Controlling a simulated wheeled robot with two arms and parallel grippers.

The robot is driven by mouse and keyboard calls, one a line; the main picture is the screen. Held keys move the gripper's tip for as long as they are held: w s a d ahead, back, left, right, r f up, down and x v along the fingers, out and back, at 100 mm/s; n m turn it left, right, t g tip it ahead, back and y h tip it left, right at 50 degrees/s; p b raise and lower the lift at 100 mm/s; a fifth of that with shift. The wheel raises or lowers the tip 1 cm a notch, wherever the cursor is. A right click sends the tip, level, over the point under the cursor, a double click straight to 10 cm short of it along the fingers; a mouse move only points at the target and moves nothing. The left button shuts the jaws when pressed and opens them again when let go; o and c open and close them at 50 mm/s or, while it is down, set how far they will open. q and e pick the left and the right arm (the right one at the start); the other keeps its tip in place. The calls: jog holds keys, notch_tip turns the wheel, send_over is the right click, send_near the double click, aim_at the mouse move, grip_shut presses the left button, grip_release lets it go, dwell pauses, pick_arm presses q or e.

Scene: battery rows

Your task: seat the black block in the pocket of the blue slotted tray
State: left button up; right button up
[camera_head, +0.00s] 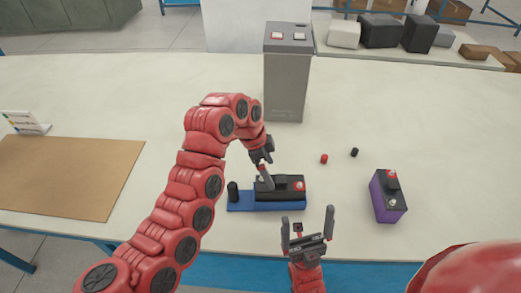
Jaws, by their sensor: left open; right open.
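The blue slotted tray (240,207) lies near the front edge of the table. The black block (285,196), with a red terminal on its right end, stands in or on the tray's right part; I cannot tell how deep it sits. A small black cylinder (233,191) stands upright at the tray's left end. My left gripper (266,182) is open, pointing down at the block's left part; whether it touches the block is unclear. My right gripper (308,217) is open and empty, just in front of the block and to its right.
A purple battery with a black top (388,205) stands to the right. A red cap (324,159) and a black cap (354,152) lie behind. A tall grey box (286,85) stands at the back. A brown mat (65,175) covers the left side.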

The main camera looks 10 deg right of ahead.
pick_arm(q)
jog(key=v, duration=0.9)
jog(key=shift+d, duration=0.1)
